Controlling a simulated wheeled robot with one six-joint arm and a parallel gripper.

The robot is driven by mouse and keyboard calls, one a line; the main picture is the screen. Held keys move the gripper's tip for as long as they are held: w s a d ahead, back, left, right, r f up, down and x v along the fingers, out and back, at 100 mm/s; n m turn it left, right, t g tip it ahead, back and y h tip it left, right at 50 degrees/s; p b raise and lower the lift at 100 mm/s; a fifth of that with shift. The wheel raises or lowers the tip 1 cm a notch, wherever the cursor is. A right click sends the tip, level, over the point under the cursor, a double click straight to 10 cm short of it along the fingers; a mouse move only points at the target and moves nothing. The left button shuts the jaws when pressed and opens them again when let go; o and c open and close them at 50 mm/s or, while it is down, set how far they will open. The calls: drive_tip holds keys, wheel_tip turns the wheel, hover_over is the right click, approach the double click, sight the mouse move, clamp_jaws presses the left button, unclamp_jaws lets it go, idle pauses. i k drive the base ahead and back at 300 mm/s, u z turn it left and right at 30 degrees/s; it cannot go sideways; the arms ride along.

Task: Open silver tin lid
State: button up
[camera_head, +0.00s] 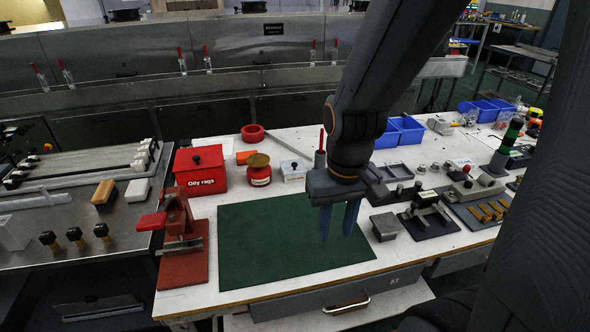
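A small silver-grey tin (386,224) with a flat top stands on the white worktable just right of the green mat. Its lid appears to be on, but the seam is too small to make out. My gripper (338,222) points down over the right part of the green mat (265,243), left of the tin. Its two blue fingers are apart with nothing between them. It does not appear to touch the tin.
A red "Oily rags" box (199,170), a red jar (259,176) and a white box with a dark knob (294,171) stand behind the mat. A black-based fixture (430,222) is close right of the tin. The mat is clear.

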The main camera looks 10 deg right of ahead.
sight(293, 163)
drive_tip(key=k, duration=0.65)
drive_tip(key=u, duration=1.25)
drive_tip(key=i, duration=0.85)
drive_tip(key=z, duration=1.25)
